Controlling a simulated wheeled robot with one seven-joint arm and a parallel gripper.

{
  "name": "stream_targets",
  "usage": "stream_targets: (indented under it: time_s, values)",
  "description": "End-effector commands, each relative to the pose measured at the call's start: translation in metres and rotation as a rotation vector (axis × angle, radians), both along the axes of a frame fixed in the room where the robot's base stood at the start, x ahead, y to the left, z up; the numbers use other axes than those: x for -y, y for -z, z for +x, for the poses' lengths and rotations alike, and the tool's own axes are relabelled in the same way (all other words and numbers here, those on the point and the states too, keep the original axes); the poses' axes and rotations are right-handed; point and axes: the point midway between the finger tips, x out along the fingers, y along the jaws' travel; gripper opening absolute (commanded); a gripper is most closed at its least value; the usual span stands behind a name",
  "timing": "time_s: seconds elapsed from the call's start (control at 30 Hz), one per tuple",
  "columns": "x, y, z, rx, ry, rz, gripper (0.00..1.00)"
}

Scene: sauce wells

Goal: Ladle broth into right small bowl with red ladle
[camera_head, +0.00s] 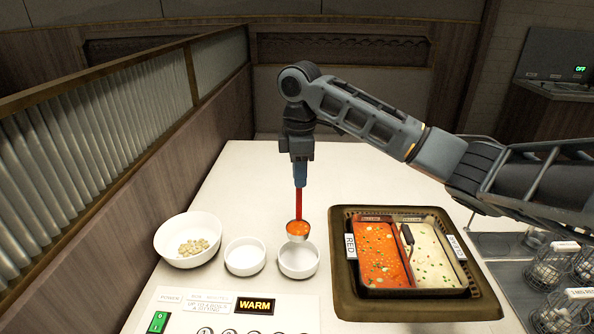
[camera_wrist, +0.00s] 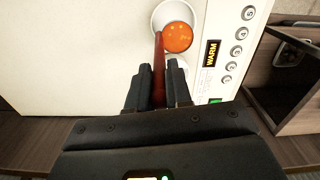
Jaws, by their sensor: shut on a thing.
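My gripper (camera_head: 300,180) is shut on the handle of the red ladle (camera_head: 298,205), which hangs down with its cup low. The cup holds orange-red broth and is over the back part of the right small bowl (camera_head: 298,267). In the wrist view, my gripper (camera_wrist: 158,80) has the red handle between its fingers, and the broth-filled ladle cup (camera_wrist: 177,37) covers much of the white right small bowl (camera_wrist: 160,13). The bowl's inside looks white where it shows. The red broth (camera_head: 382,265) fills the left well of the two-part pan (camera_head: 349,285).
A left small bowl (camera_head: 245,256) stands beside the right one, and a larger bowl (camera_head: 176,252) with pale pieces is further left. A pale broth (camera_head: 432,255) with a dark-handled ladle (camera_head: 407,235) fills the right well. The counter behind the bowls is clear.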

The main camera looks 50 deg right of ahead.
Motion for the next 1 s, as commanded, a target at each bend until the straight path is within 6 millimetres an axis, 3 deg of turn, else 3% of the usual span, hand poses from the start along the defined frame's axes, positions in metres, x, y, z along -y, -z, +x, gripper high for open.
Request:
stream_targets:
  time_s: [0.6, 1.0]
  values:
    - [0.000, 0.040, 0.000, -0.001, 0.000, 0.001, 0.00]
    - [0.000, 0.042, 0.000, 0.000, 0.000, 0.000, 0.00]
